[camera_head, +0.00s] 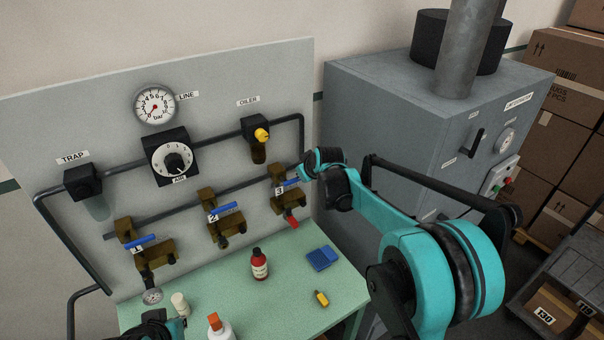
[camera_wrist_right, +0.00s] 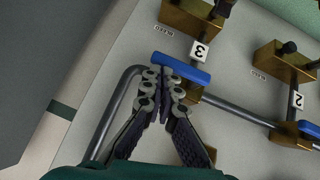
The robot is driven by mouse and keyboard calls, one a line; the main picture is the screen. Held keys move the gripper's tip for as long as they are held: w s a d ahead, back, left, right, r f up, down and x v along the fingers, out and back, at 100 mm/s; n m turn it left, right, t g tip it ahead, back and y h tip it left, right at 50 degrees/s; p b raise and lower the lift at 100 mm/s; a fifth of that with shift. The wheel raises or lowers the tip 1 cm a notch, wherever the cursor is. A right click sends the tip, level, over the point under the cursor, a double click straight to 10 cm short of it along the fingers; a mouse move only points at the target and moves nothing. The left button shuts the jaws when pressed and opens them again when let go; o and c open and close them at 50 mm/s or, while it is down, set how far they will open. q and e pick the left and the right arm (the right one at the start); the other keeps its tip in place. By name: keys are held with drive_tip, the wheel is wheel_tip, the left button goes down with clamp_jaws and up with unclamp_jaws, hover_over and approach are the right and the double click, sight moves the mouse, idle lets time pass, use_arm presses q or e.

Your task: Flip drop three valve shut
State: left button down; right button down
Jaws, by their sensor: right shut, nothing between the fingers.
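The drop three valve (camera_head: 281,196) is a brass body low on the right of the panel, with a "3" tag (camera_wrist_right: 200,50) and a blue lever (camera_wrist_right: 183,68). In the right wrist view the lever lies slantwise across the body. My right gripper (camera_wrist_right: 167,78) is shut and empty, its fingertips at the lever's left end; I cannot tell whether they touch. In the head view my wrist partly hides this end. Part of my left gripper (camera_head: 163,325) shows at the bottom edge; its fingers are unclear.
Valve two (camera_head: 222,217) and valve one (camera_head: 146,250) stand left of valve three, with similar blue levers. The green bench (camera_head: 215,285) below bears a red bottle (camera_head: 260,264), a blue pad (camera_head: 322,258) and a yellow item (camera_head: 321,298). A grey cabinet (camera_head: 385,105) stands right.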

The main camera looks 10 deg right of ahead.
drive_tip(key=s+d+r+p, duration=0.2)
drive_tip(key=s+r, duration=0.4)
drive_tip(key=r, duration=0.5)
drive_tip(key=shift+s+d+p, duration=0.2)
drive_tip(key=shift+s+p, duration=0.15)
drive_tip(key=shift+p, duration=0.15)
drive_tip(key=s+a+f+m+g+h+b, duration=0.1)
drive_tip(key=s+f+m+b, duration=0.3)
drive_tip(key=s+f+b, duration=1.6)
drive_tip(key=s+f+g, duration=0.1)
drive_tip(key=s+f, duration=1)
drive_tip(key=s, duration=0.1)
drive_tip(key=shift+s+a+f+m, duration=0.2)
drive_tip(key=shift+s+f+m, duration=0.05)
drive_tip(key=shift+m, duration=0.15)
